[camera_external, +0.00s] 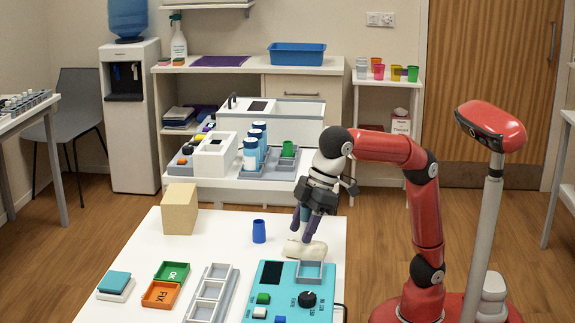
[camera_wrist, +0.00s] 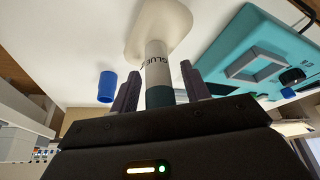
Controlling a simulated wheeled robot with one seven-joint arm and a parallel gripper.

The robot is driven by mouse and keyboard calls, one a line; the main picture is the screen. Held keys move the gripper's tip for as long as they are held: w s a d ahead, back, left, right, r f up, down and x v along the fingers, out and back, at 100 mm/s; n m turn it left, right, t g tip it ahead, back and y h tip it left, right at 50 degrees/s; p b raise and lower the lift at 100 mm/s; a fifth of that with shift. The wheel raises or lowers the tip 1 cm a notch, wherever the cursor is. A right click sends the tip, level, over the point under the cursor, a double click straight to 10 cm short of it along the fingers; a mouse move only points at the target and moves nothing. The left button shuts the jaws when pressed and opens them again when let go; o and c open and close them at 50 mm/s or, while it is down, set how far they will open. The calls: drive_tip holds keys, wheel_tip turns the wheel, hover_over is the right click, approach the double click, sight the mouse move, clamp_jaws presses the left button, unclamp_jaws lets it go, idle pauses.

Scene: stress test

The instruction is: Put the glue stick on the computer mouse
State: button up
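The computer mouse (camera_external: 308,250) is a cream, rounded shape on the white table; it also shows in the wrist view (camera_wrist: 160,22). The glue stick (camera_wrist: 158,72), white and grey with a dark end and "GLUE" lettering, lies between my fingers in the wrist view, its far end against or just above the mouse. My gripper (camera_external: 301,232) points down over the mouse with its purple fingers on either side of the glue stick. In the wrist view (camera_wrist: 160,80) narrow gaps show between fingers and stick. In the external view the fingers mostly hide the stick.
A blue cup-like piece (camera_external: 259,231) stands left of the mouse. A teal control panel (camera_external: 270,297) with a knob and grey tray lies in front. A tan block (camera_external: 180,209), green and orange bins (camera_external: 161,294) and a grey divided tray (camera_external: 222,283) occupy the left side.

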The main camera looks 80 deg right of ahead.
drive_tip(key=p+v, duration=0.4)
drive_tip(key=v, duration=0.8)
drive_tip(key=shift+d+r, duration=0.15)
drive_tip(key=s+d+f+m+t+h, duration=0.15)
drive_tip(key=s+d+f, duration=0.25)
drive_tip(key=d, duration=0.7)
drive_tip(key=s+d+f+m+t+h, duration=0.1)
drive_tip(key=s+d+f+t, duration=0.25)
drive_tip(key=d, duration=0.65)
drive_tip(key=s+d+f+m+g, duration=0.1)
drive_tip(key=d+f, duration=0.3)
drive_tip(key=f, duration=0.6)
drive_tip(key=s+d+f+m+g, duration=0.2)
drive_tip(key=d+f, duration=0.2)
drive_tip(key=f, duration=0.7)
drive_tip(key=shift+s+d+f+m, duration=0.15)
drive_tip(key=shift+s+d+m, duration=0.1)
drive_tip(key=shift+m, duration=0.1)
